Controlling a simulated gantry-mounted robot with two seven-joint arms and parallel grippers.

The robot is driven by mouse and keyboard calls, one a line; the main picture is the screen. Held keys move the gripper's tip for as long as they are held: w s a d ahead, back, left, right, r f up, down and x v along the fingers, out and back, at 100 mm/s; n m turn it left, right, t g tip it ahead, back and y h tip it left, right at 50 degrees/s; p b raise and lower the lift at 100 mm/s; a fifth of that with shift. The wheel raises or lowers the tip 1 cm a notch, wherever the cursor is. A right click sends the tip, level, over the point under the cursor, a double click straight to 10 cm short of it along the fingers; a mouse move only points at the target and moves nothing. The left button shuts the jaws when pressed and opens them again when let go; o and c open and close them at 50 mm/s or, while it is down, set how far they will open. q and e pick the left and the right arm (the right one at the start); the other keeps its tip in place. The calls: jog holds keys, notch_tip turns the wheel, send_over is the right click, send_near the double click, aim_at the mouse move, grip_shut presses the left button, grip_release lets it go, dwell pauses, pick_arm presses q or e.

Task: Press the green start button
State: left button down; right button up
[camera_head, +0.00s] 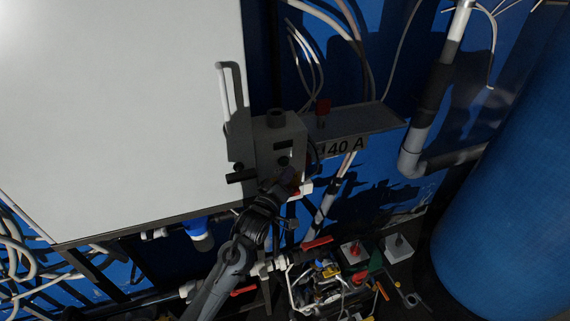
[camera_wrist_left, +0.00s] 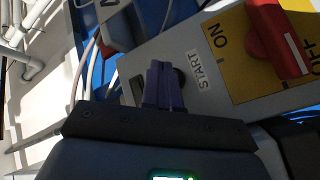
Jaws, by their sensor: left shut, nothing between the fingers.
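My left gripper (camera_head: 287,182) is at the lower front of a grey control box (camera_head: 268,137) in the head view. In the left wrist view, the purple fingers of my left gripper (camera_wrist_left: 161,66) are closed together and empty, in front of the panel. A dark round part (camera_wrist_left: 180,77) sits between them and a START label (camera_wrist_left: 200,71), partly hidden by the fingers. Its green colour does not show, and I cannot tell whether the fingers touch it. My right gripper is not in view.
A red rotary handle (camera_wrist_left: 275,40) on a yellow ON/OFF plate (camera_wrist_left: 238,62) is close to the START label. A large white panel (camera_head: 110,110) stands left of the box, and a "40 A" sign (camera_head: 343,147) is on its right. A blue tank (camera_head: 510,210) fills the right side.

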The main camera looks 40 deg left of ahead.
pick_arm(q)
jog(key=shift+w+a, duration=0.1)
jog(key=shift+a, duration=0.05)
jog(key=shift+w+a, duration=0.1)
jog(key=shift+a, duration=0.1)
jog(key=shift+w+a, duration=0.1)
jog(key=shift+a, duration=0.1)
dwell(0.6)
jog(key=shift+w+a+p, duration=0.15)
jog(key=shift+a+p, duration=0.15)
dwell(0.4)
jog(key=shift+d, duration=0.15)
jog(key=shift+s+d+p, duration=0.5)
jog(key=shift+d, duration=0.2)
